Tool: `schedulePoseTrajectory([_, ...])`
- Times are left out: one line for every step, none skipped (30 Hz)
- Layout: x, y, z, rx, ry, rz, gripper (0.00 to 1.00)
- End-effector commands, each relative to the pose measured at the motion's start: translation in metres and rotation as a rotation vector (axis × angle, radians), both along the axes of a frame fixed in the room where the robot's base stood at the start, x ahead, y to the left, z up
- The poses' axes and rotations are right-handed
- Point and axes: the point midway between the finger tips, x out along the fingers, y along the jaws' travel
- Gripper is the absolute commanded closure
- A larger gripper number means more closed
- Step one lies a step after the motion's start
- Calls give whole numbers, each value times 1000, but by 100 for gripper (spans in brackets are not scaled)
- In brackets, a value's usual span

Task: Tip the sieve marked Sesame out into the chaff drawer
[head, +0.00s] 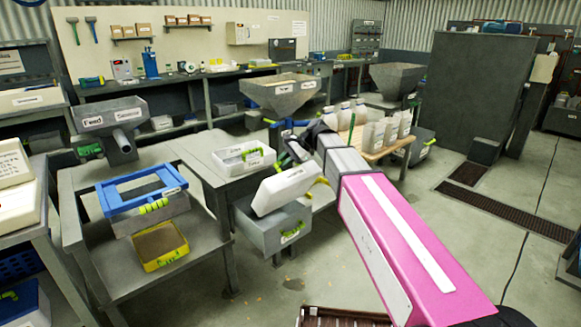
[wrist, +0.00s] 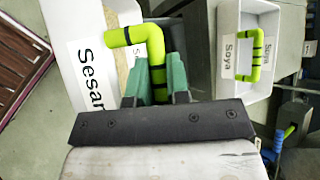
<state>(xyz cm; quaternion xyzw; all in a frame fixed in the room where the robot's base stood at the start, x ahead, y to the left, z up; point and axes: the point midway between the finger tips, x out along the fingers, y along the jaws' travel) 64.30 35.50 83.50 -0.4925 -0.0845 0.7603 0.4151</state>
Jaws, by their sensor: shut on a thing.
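The white sieve (head: 284,190) is tilted in the air above a grey drawer-like box (head: 268,232) with a green handle; that box's small label is too small to read. The sieve shows in the wrist view (wrist: 82,45) with the letters "Sesa" on its white wall and a beige patch inside. My gripper (wrist: 158,88) is shut on the sieve's bright green handle (wrist: 140,36). In the head view my gripper (head: 297,150) is at the sieve's upper edge, partly hidden by my arm. Whether anything is falling out cannot be seen.
A white tray marked Soya (wrist: 229,72) stands on the grey bench (head: 205,150) just left of the sieve. A blue frame (head: 142,190) and a yellow-edged tray (head: 158,245) are further left. White jugs (head: 372,133) stand on a wooden table behind my arm.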

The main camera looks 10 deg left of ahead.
Motion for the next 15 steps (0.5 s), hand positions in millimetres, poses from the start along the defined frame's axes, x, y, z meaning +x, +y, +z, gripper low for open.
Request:
schedulePoseTrajectory([9, 7, 1, -27, 23, 3, 100])
schedulePoseTrajectory([12, 10, 2, -45, 39, 3, 100])
schedulePoseTrajectory([15, 15, 2, -70, 59, 3, 100])
schedulePoseTrajectory([17, 17, 1, -85, 74, 3, 100])
schedulePoseTrajectory([19, 20, -1, -100, 87, 3, 100])
schedulePoseTrajectory([22, 23, -3, -120, 102, 2, 100])
schedulePoseTrajectory([25, 26, -4, -134, 116, 2, 100])
schedulePoseTrajectory([27, 28, -6, -149, 127, 2, 100])
schedulePoseTrajectory([30, 32, -8, -168, 144, 2, 100])
schedulePoseTrajectory([32, 35, -9, -182, 156, 3, 100])
schedulePoseTrajectory([34, 37, -10, -195, 167, 3, 100])
schedulePoseTrajectory([36, 40, -12, -212, 181, 2, 100])
schedulePoseTrajectory([38, 42, -13, -224, 192, 2, 100])
schedulePoseTrajectory([39, 44, -14, -235, 202, 2, 100])
schedulePoseTrajectory([41, 46, -15, -247, 213, 2, 100])
